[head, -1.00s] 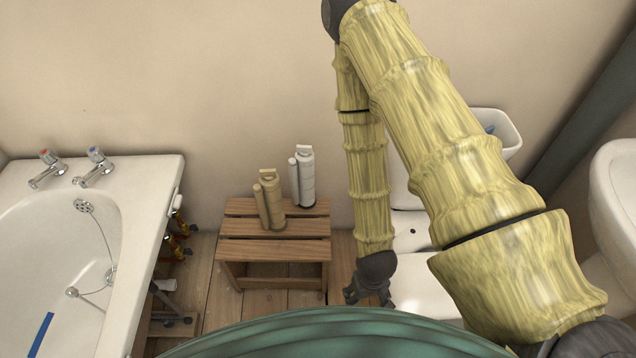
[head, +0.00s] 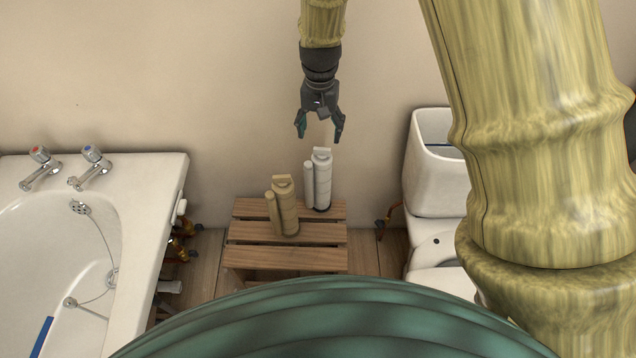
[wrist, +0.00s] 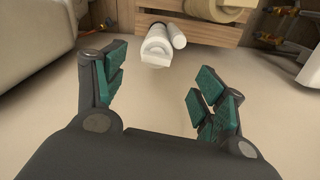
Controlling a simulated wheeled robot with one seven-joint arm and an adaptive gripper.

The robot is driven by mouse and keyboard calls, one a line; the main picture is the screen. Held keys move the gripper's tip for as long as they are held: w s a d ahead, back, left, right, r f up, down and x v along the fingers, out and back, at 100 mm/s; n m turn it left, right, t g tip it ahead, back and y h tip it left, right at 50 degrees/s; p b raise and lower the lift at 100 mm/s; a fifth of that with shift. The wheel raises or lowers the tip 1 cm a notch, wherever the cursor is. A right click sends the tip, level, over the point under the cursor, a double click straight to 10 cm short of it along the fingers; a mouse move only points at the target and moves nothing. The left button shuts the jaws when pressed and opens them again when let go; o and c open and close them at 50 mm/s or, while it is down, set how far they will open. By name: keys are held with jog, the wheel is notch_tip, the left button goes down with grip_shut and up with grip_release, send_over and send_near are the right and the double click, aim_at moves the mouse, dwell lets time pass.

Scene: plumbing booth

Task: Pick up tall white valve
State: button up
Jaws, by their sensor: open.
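The tall white valve (head: 322,180) stands upright on the wooden stool, at its back right, in the head view. A thinner white tube runs along its left side. My gripper (head: 320,126) is open and empty, pointing down just above the top of the white valve. In the wrist view the white valve (wrist: 157,42) shows at the top centre, beyond the gap between the spread green-padded fingers (wrist: 160,95). No finger appears to touch it.
A similar tan valve (head: 284,207) stands on the stool (head: 285,258) just left and in front of the white one. A bathtub (head: 150,190) is to the left, a toilet (head: 437,185) to the right. The wall is close behind.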

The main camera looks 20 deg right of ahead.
aim_at(322, 149)
jog(key=shift+w+a+r, duration=0.2)
jog(key=shift+w+r, duration=0.2)
jog(key=f, duration=0.7)
jog(key=d+f+b, duration=0.1)
jog(key=f, duration=0.2)
jog(key=shift+s+f, duration=0.15)
jog(key=shift+f, duration=0.1)
grip_shut()
